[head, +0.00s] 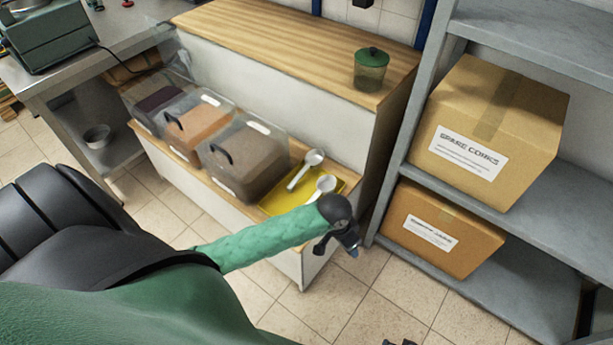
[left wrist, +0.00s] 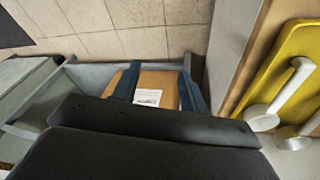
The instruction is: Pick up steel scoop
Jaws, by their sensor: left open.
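Two pale scoops lie on a yellow tray (head: 275,204) on the low shelf of the wooden counter. The farther scoop (head: 313,158) shows its bowl and handle; the nearer scoop (head: 326,184) is partly hidden by my left arm. I cannot tell from colour which is steel. My left gripper (head: 338,246) is open and empty, just in front and to the right of the tray. In the left wrist view its fingers (left wrist: 160,65) are spread, with the tray (left wrist: 287,52), one scoop (left wrist: 265,116) and the other scoop (left wrist: 292,139) off to the right. A dark bit at the head view's bottom edge may be my right gripper.
Lidded bins (head: 245,160) stand left of the tray. A green-lidded jar (head: 370,70) stands on the counter top (head: 285,45). A grey rack (head: 420,100) at right holds cardboard boxes, the lower one (head: 440,228) near my left gripper. The tiled floor in front is clear.

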